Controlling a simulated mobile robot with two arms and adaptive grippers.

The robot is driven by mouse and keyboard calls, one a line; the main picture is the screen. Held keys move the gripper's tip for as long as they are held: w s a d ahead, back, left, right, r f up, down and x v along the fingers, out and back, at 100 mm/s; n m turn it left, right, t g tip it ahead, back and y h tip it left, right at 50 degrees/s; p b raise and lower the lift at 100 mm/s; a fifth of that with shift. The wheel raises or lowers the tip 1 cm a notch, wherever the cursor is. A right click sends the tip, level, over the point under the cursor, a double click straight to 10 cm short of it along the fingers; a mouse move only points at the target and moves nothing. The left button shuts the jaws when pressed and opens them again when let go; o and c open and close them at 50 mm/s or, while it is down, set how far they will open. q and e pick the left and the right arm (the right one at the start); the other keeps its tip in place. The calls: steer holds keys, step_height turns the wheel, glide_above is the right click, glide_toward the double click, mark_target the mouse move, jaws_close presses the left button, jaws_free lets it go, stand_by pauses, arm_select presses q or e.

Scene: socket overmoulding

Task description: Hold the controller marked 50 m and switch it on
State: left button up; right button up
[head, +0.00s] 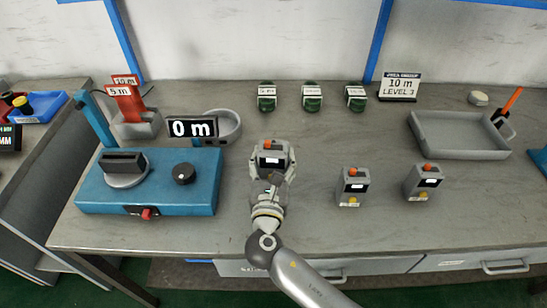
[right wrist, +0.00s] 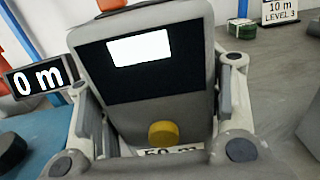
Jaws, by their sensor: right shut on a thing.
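A grey controller (head: 271,156) with a dark screen panel, a lit white display and an orange top knob is between the fingers of my right gripper (head: 268,180). In the right wrist view the controller (right wrist: 150,75) fills the middle, upright, with a yellow button (right wrist: 163,133) low on its face. A label partly reading "50 m" shows below the button, cut by the gripper. My right gripper (right wrist: 160,120) is shut on the controller's sides. Two similar controllers stand to the right, one nearer (head: 352,186) and one farther right (head: 424,181); their labels are unreadable. My left gripper is not in view.
A blue machine (head: 200,195) with a black knob stands left, beside a "0 m" display (head: 192,128). Several green pieces with tags (head: 312,97) line the back near a "10 m LEVEL 3" sign (head: 399,86). A grey tray (head: 460,146) lies right. The bench front is mostly clear.

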steer(key=shift+f+b, duration=2.75)
steer(key=shift+f, duration=1.5)
steer(key=shift+f, duration=0.15)
